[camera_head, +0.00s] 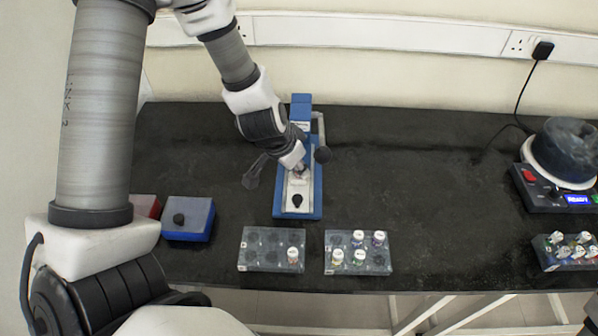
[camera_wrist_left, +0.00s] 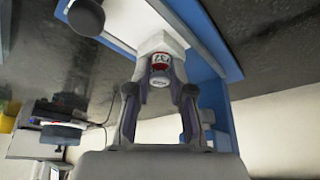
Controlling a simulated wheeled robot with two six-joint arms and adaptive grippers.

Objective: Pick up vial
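The vial (camera_wrist_left: 159,72) has a white and red label with a number. It sits in the left wrist view between the fingertips of my left gripper (camera_wrist_left: 160,80), which appear to close on its sides. In the head view my left gripper (camera_head: 292,160) is over the blue device (camera_head: 312,208) with the pale top, and it mostly hides the vial there. The vial is over or in the device's pale top; the wrist view does not show whether it is lifted clear.
A grey rack (camera_head: 247,263) with one vial and another rack (camera_head: 345,268) with several vials stand at the front edge. A blue box (camera_head: 200,229) is to the left. A round-topped device (camera_head: 545,190) and a rack (camera_head: 548,265) are at right. The table between is clear.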

